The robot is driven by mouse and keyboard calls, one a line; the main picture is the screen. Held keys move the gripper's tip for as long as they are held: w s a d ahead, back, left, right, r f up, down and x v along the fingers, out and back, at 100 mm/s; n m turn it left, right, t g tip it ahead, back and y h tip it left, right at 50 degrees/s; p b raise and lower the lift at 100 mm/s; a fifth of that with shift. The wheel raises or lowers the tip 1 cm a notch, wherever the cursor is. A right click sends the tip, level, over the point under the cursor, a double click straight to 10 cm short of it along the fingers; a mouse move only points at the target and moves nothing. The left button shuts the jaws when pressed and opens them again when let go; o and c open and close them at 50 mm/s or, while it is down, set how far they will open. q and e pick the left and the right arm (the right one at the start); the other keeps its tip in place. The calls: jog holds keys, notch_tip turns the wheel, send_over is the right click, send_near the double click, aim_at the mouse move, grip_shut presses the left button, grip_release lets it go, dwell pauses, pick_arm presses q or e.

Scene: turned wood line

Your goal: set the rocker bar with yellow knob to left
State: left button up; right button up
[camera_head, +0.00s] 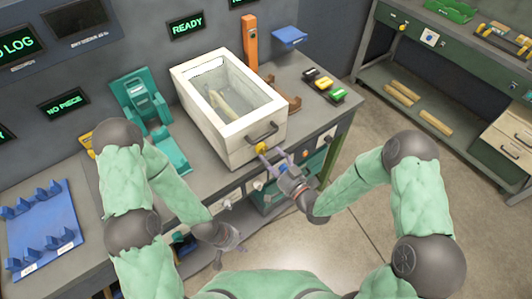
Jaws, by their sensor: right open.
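A yellow knob (261,147) shows low on the front of the white box, under its dark handle. The rocker bar that carries it is too small to make out, so I cannot tell which way it is set. My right gripper (273,162) is open, just in front of and below the knob. I cannot tell whether its fingers touch the knob. My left gripper (240,238) hangs low in front of the workbench, away from the knob. Its fingers are too small to tell open from shut.
The white box (181,72) has a clear top and pale wood inside. It stands on the grey workbench (330,106) beside a teal fixture (140,98), an orange post (250,42) and several small coloured-top blocks (338,95). A blue rack (42,225) lies left. Floor is open right.

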aim_at(265, 153)
jog(key=shift+x, duration=1.75)
jog(key=c, duration=1.2)
